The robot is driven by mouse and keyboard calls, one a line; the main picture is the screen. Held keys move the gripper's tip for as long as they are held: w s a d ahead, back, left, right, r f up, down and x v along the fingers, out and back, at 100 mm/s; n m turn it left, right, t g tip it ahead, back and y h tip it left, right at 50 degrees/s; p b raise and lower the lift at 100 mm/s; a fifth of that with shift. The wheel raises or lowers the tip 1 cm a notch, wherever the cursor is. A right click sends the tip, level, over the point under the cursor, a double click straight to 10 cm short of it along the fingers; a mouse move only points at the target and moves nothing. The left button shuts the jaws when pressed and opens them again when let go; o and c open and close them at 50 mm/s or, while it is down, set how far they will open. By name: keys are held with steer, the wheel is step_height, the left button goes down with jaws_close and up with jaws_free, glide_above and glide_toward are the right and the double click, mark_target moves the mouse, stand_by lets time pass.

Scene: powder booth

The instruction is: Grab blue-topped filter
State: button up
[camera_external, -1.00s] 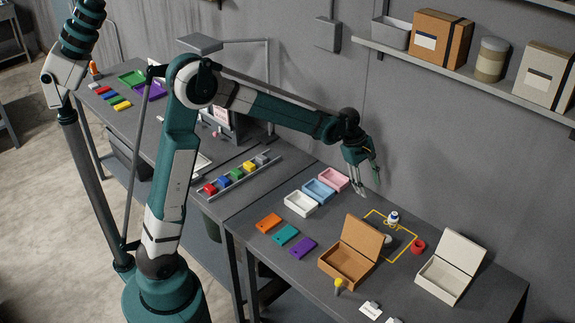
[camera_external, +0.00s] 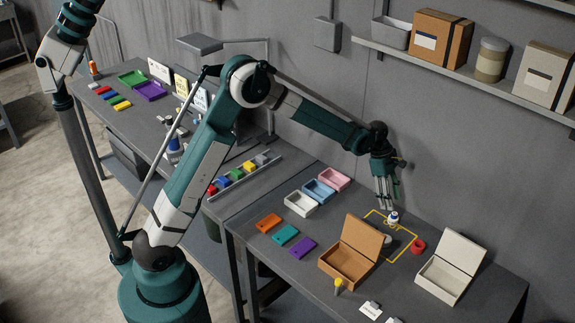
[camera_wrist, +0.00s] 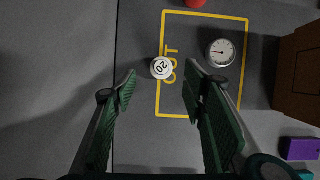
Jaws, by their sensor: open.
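A small white object with a dark blue part (camera_external: 393,217) stands upright on the yellow-outlined area in the external view. In the wrist view I see a round white top marked "20" (camera_wrist: 161,68) on the outline's left line; no blue shows on it from here, so I take it to be the same item but cannot be sure. My gripper (camera_external: 386,206) is just above and left of it, pointing down. In the wrist view my gripper (camera_wrist: 160,74) is open and empty, with the white top between the two green fingers in the picture, below their tips.
A round gauge (camera_wrist: 221,53) lies right of the white top inside the yellow outline (camera_wrist: 205,14). A red object (camera_external: 417,246) is near the outline. An open brown box (camera_external: 345,265) and open white box (camera_external: 445,280) stand close by. Small trays (camera_external: 301,204) are at left.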

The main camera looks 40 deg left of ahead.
mark_target(394, 214)
steer(key=shift+x, duration=1.25)
steer(key=shift+x, duration=2.6)
steer(key=shift+s, duration=0.1)
steer(key=c, duration=1)
